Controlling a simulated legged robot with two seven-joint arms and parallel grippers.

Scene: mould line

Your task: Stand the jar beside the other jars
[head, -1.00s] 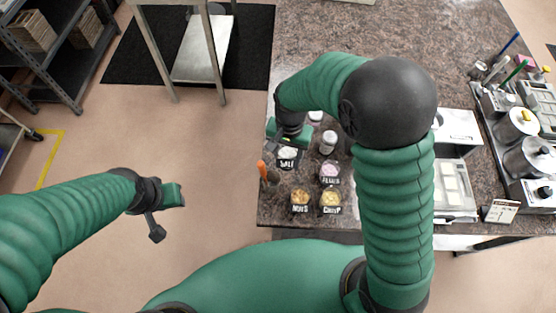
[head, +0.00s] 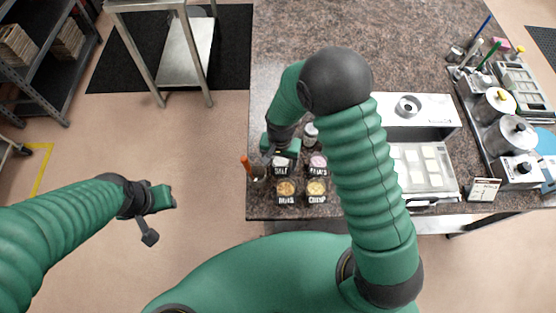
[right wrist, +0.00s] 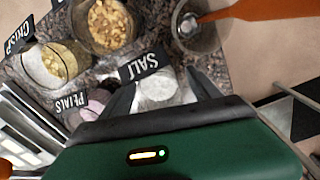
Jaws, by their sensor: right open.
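The salt jar (head: 281,162), with white contents and a black SALT tag, stands on the counter left of the petals jar (head: 318,161). The nuts jar (head: 286,187) and crisp jar (head: 316,187) stand in front of them. My right gripper (head: 274,157) is low behind the salt jar. In the right wrist view its dark fingers (right wrist: 163,98) are open, one on each side of the salt jar (right wrist: 156,88); whether they touch it I cannot tell. My left gripper (head: 155,218) hangs over the floor, apart from the counter, apparently empty.
A glass (head: 258,172) with an orange-handled tool (head: 246,163) stands left of the jars. A lidded jar (head: 310,134) stands behind them. A steel tray unit (head: 424,172) is to the right, beyond my right arm. The counter's back (head: 300,25) is clear.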

